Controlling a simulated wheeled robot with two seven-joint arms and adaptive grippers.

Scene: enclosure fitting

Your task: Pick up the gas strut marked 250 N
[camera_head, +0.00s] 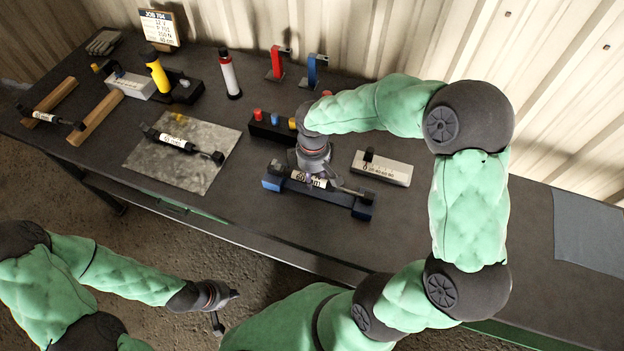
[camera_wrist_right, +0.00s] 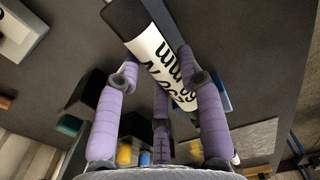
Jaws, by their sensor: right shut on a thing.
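A gas strut with a white label (camera_head: 309,180) lies along a dark stand with blue ends (camera_head: 335,200). My right gripper (camera_head: 312,178) reaches down from above and is shut on this strut. In the right wrist view, the purple fingers (camera_wrist_right: 155,85) sit around its black body and white label (camera_wrist_right: 165,55); the label is partly hidden and its force marking is not legible. A second strut (camera_head: 180,142) lies on a mottled grey mat, and a third (camera_head: 50,116) lies across two wooden blocks; their markings are unreadable. My left gripper (camera_head: 227,308) is open and empty, in front of the bench.
A job card (camera_head: 159,27) stands at the back left. Yellow (camera_head: 157,72) and white (camera_head: 230,75) cylinders, red (camera_head: 277,63) and blue (camera_head: 316,69) clamp-like tools stand behind. A pale labelled block (camera_head: 382,168) is right of the stand. The bench's right side is mostly clear.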

